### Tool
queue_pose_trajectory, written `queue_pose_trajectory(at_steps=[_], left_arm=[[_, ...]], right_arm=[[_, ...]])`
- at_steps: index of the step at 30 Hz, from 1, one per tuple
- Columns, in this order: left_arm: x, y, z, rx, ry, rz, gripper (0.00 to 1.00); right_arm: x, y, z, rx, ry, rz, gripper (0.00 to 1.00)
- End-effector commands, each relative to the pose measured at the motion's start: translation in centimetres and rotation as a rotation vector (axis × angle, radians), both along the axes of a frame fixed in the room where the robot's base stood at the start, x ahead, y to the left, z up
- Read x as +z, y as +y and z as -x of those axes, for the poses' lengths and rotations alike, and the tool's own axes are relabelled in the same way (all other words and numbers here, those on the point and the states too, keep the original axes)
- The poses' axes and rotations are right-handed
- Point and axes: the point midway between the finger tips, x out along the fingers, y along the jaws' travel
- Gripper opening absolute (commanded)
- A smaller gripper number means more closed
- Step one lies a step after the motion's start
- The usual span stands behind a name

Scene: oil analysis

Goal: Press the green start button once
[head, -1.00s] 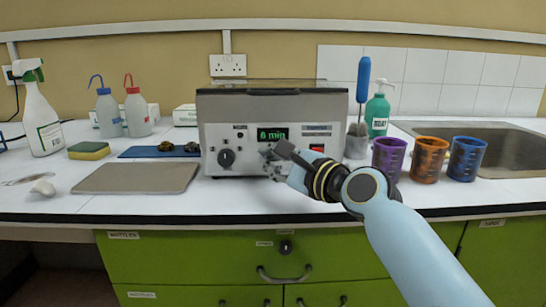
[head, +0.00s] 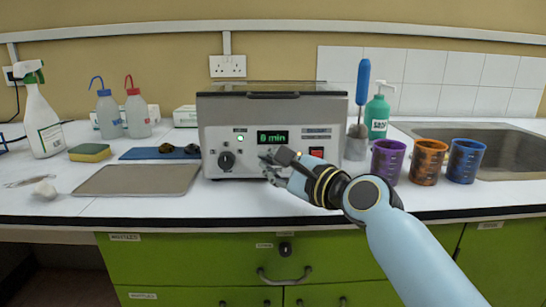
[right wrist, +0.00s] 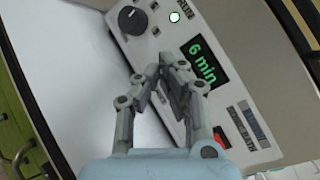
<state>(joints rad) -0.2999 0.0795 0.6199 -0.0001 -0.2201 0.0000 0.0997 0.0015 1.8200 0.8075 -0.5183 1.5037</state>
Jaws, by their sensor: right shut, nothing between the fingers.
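The grey box-shaped device (head: 220,113) stands on the bench in the middle of the head view. Its display (head: 272,137) reads "6 min" in green, clearest in the right wrist view (right wrist: 205,60). A small round lamp (head: 240,138) on its front glows green; it also glows in the right wrist view (right wrist: 174,16), by a label reading "RUN". My right gripper (head: 268,156) is shut and empty in front of the panel, below the display. It also shows in the right wrist view (right wrist: 161,68). I cannot make out a separate green start button; the gripper hides part of the panel.
A black knob (head: 226,159) is left of the gripper and a red switch (head: 316,152) is right of it. Purple (head: 388,160), orange (head: 427,162) and blue (head: 466,160) beakers stand to the right.

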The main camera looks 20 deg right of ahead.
Motion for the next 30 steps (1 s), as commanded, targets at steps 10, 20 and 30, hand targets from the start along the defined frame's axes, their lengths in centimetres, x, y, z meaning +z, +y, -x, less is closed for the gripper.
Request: queue_pose_trajectory(at_steps=[10,20,30], left_arm=[[0.2,0.0,0.0,0.0,-0.001,0.0,0.31],[1.4,0.0,-0.3,0.0,-0.006,0.0,0.31],[1.9,0.0,-0.5,-0.001,-0.008,0.0,0.31]], right_arm=[[0.0,0.1,0.3,0.0,0.0,0.0,0.0],[0.2,0.8,2.9,0.0,0.001,-0.003,0.0],[0.1,1.5,5.1,-0.001,-0.001,0.0,0.0]])
